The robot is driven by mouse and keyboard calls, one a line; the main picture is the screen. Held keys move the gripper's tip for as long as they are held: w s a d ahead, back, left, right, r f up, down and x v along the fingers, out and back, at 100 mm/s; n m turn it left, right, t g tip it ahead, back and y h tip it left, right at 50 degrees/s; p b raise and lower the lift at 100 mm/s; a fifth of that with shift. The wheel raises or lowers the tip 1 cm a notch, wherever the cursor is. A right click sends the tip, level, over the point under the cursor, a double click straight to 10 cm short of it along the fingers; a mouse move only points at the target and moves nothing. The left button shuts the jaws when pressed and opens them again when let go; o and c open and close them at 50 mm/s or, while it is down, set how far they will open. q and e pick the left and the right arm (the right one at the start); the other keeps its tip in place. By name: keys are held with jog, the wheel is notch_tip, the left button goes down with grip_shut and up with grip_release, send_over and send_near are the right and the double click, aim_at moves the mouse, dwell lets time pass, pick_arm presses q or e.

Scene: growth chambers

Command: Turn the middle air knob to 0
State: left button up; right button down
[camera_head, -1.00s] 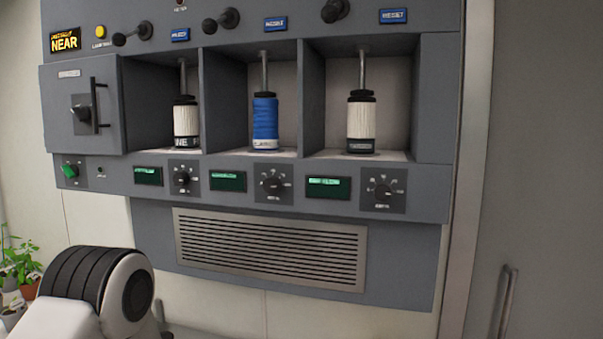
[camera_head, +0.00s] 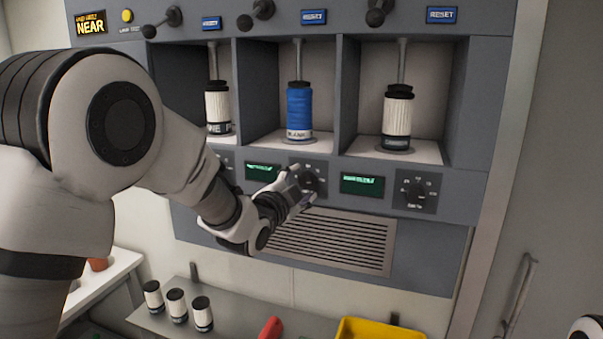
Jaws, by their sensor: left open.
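The middle air knob (camera_head: 309,179) is a black dial on a dark square plate below the middle bay, and its lower left part is covered by my left gripper. My left gripper (camera_head: 301,188) is open with its fingertips at the knob. I cannot tell whether they touch it. The knob's pointer and the number it points to are too small to read. Of the left knob only part of its plate shows behind my arm. The right knob (camera_head: 415,190) is in plain view. My right gripper is not in view.
Green displays (camera_head: 362,185) flank the middle knob. Above are bays with a blue cartridge (camera_head: 299,108) and white ones (camera_head: 397,115). A vent grille (camera_head: 335,240) lies below. A shelf holds several small bottles (camera_head: 177,305) and a yellow tray (camera_head: 380,330).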

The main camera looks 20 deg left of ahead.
pick_arm(q)
jog(key=shift+w+d+r, duration=0.1)
jog(key=shift+w, duration=0.05)
jog(key=shift+s, duration=0.2)
jog(key=c, duration=1.2)
jog(key=shift+o, duration=0.2)
